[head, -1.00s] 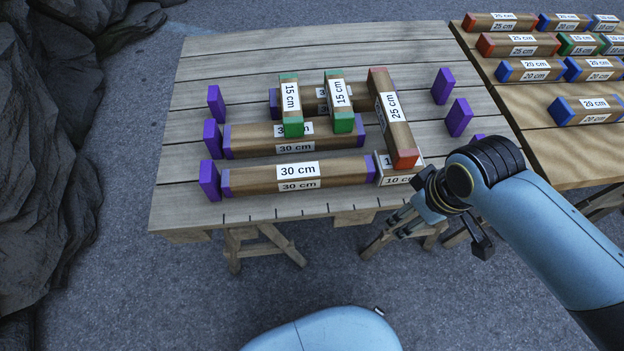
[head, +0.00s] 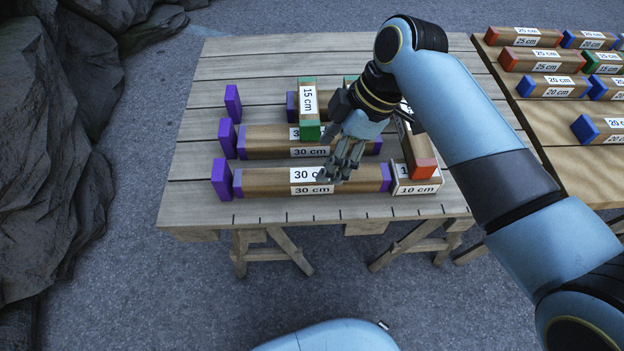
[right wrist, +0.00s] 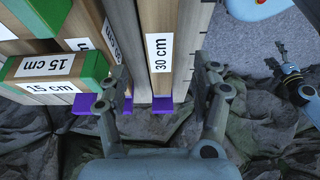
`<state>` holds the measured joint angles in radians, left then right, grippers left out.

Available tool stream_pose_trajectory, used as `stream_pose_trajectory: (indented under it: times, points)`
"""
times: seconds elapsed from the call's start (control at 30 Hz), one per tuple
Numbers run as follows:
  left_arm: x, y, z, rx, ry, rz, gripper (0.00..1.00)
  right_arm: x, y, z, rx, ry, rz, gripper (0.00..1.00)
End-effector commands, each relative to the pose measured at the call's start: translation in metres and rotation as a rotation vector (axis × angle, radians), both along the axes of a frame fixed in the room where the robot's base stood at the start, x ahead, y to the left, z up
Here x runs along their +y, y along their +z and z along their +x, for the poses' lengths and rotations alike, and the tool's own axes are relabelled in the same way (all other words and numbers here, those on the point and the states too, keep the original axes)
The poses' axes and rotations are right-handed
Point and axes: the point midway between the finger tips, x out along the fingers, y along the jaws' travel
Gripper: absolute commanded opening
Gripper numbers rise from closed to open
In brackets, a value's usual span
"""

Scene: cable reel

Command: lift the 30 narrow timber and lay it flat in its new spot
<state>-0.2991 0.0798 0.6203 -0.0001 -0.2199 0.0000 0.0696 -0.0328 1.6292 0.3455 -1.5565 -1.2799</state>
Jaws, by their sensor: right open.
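The front 30 cm timber (head: 270,182), brown with purple ends and white labels, lies flat along the table's near edge. My right gripper (head: 338,172) is open above it, near its middle in the head view. In the right wrist view the timber (right wrist: 160,85) runs between the two open fingers (right wrist: 160,80), with a gap at each side; no contact shows. A second 30 cm timber (head: 262,138) lies just behind. My left gripper is out of the head view; an arm end that looks like it (right wrist: 290,72) shows at the right of the right wrist view.
A green-ended 15 cm timber (head: 309,108) lies across the rear timbers. A red-ended timber (head: 420,155) rests over a 10 cm block (head: 417,188) at the right end. Purple blocks (head: 221,180) stand at left. A side table holds several timbers (head: 553,86).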

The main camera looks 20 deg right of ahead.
Motion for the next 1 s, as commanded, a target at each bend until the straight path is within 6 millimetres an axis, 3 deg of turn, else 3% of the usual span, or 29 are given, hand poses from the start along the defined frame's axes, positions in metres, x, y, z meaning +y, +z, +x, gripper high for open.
stream_pose_trajectory:
  times: [0.5, 0.83, 1.0]
  points:
    - [0.0, -0.02, -0.006, 0.01, 0.001, -0.001, 0.84, 0.028, -0.061, 0.007, 0.001, -0.003, -0.001, 0.65]
    - [0.0, -0.021, -0.006, 0.01, 0.001, -0.001, 0.84, 0.032, -0.068, 0.008, -0.002, -0.003, -0.002, 0.65]
    - [0.0, -0.021, -0.006, 0.009, 0.001, -0.001, 0.84, 0.032, -0.068, 0.008, 0.0, -0.004, -0.001, 0.44]
